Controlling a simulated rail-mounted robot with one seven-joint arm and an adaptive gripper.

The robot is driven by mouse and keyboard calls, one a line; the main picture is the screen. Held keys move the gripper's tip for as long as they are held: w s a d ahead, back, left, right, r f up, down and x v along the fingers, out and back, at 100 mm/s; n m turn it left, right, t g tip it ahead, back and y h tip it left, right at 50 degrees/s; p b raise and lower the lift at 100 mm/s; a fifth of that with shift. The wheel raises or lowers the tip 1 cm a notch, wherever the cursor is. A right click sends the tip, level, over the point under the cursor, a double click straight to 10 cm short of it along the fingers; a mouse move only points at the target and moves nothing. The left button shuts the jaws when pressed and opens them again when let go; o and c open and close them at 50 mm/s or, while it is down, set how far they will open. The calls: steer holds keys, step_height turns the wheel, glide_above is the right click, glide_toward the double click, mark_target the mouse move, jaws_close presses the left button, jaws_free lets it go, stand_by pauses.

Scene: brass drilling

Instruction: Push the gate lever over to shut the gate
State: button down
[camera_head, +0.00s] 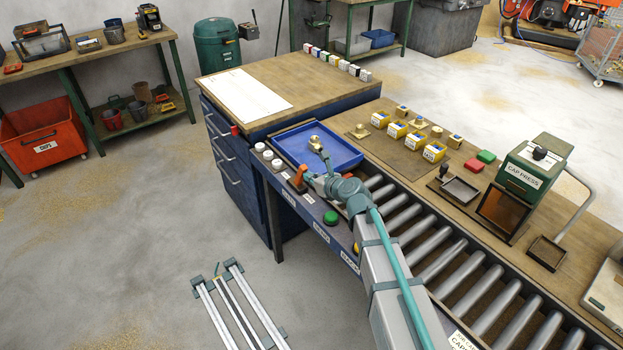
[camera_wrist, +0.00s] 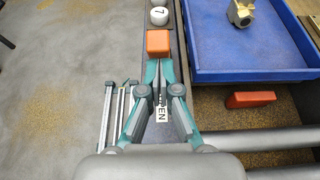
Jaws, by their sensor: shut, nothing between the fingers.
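The gate lever has an orange handle (camera_head: 299,175) on the blue front rail of the conveyor. In the wrist view the orange handle (camera_wrist: 158,42) is just beyond my fingertips. My gripper (camera_wrist: 158,64) is shut and empty, its tips close behind the handle; I cannot tell whether they touch. In the head view my gripper (camera_head: 309,179) is beside the lever, partly covering it. A label (camera_wrist: 160,113) reading "EN", partly hidden, shows between my fingers. An orange block (camera_wrist: 250,99) lies over the conveyor bed by the near edge of the blue tray; it may be the gate.
The blue tray (camera_head: 347,161) holds a brass fitting (camera_head: 316,144). White numbered knobs (camera_head: 268,155) line the rail beyond the lever. A green button (camera_head: 331,217) is nearer on the rail. Rollers (camera_head: 437,244) run to the right. Open floor lies left.

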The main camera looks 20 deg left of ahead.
steer(key=shift+w+a+r, duration=0.1)
steer(key=shift+r, duration=0.05)
steer(key=shift+w+a+r+p, duration=0.5)
steer(key=shift+a+r+p, duration=0.15)
steer(key=shift+p, duration=0.6)
steer(key=w+a+p, duration=0.1)
steer(key=w+a+r+p, duration=0.1)
steer(key=a+p, duration=0.1)
steer(key=shift+w+r, duration=0.1)
steer(key=shift+r, duration=0.1)
steer(key=shift+w+a+p, duration=0.5)
steer(key=shift+a, duration=0.2)
steer(key=shift+w+a+p, duration=0.45)
steer(key=shift+a+p, duration=0.05)
steer(key=shift+a, duration=0.2)
steer(key=shift+s+d+r+p, duration=0.25)
steer(key=shift+s+d+p, duration=0.1)
steer(key=shift+d, duration=0.1)
steer(key=p+v, duration=0.1)
steer(key=v, duration=0.2)
steer(key=shift+s+r, duration=0.1)
steer(key=s+d+r+b, duration=0.2)
steer(key=d+r, duration=0.1)
steer(key=r, duration=0.5)
steer(key=shift+r, duration=0.4)
